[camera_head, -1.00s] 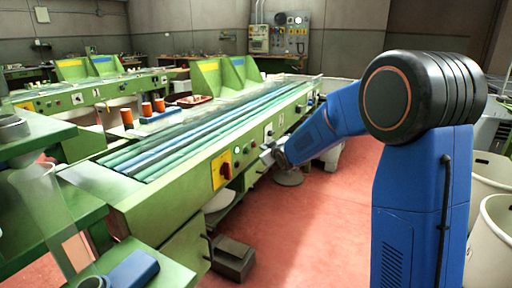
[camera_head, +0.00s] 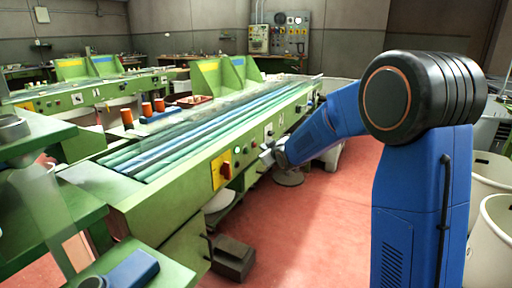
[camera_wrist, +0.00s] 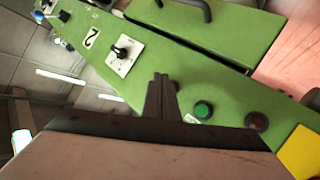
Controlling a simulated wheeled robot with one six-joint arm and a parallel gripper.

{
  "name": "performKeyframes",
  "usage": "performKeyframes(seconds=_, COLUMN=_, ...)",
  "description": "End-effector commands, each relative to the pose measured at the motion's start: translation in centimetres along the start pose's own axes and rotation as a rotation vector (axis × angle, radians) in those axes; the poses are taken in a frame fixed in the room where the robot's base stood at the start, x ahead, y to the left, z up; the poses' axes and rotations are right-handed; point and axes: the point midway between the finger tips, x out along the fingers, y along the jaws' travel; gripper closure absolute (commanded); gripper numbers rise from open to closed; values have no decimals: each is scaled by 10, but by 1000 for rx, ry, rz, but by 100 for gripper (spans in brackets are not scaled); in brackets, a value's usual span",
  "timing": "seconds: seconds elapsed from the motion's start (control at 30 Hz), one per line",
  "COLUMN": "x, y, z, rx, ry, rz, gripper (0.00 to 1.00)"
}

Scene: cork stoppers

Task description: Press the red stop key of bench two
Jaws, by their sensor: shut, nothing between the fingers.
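Bench two shows its green front panel (camera_wrist: 225,75) in the wrist view, with a white plate marked 2 (camera_wrist: 91,38). A dark red round key (camera_wrist: 256,121) sits on the panel between a green round key (camera_wrist: 203,110) and a yellow plate. Another small reddish spot (camera_wrist: 176,86) shows at the fingers' right edge, mostly hidden by them. My gripper (camera_wrist: 161,82) is shut and empty, its tips over the panel to the left of the green key. I cannot tell whether the tips touch anything. In the head view my gripper (camera_head: 267,157) is beside the bench front.
A black knob on a white plate (camera_wrist: 124,53) lies close left of the fingertips in the wrist view. A yellow plate with a red switch (camera_head: 222,170) is on the bench front. A dark box (camera_head: 234,258) stands below. The red floor (camera_head: 310,235) is clear.

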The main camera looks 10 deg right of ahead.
Motion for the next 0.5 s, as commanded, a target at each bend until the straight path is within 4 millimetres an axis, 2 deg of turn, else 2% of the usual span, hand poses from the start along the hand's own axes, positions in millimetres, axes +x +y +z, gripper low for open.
performKeyframes(seconds=0.5, x=6, y=-4, z=-4, rx=0, ry=0, rz=0, gripper=100)
